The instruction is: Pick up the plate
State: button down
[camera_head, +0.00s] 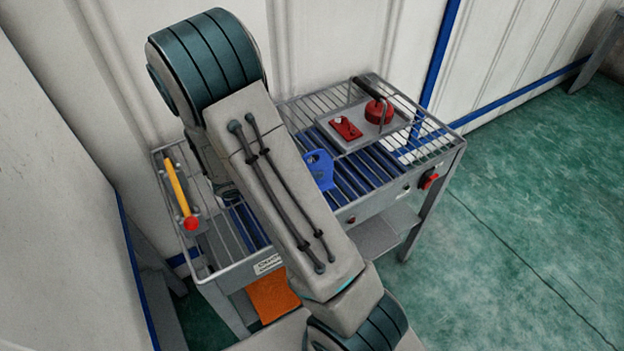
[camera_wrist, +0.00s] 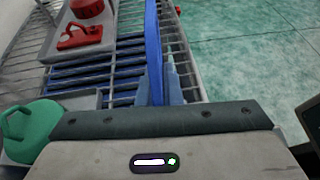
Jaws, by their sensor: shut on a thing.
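The blue plate (camera_head: 319,170) shows beside my arm in the head view, over the slatted top of the metal rack. In the wrist view the plate (camera_wrist: 153,45) is seen nearly edge-on and stands upright. My gripper (camera_wrist: 158,88) is shut on the plate, with its fingers at either side of the lower part. The fingers are hidden behind my arm in the head view. I cannot tell whether the plate touches the slats.
A grey tray (camera_head: 352,137) with a red block (camera_head: 345,128) and a red round part (camera_head: 378,111) lies on the rack (camera_head: 447,146). A yellow bar (camera_head: 178,188) with a red end is at left. A green part (camera_wrist: 40,127) is left of my gripper. A wall stands behind.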

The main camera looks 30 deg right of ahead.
jog(key=s+d+r+b, duration=0.4)
jog(key=s+r+b, duration=0.3)
jog(key=s, duration=0.3)
jog(key=shift+s+d+r, duration=0.15)
jog(key=shift+s, duration=0.2)
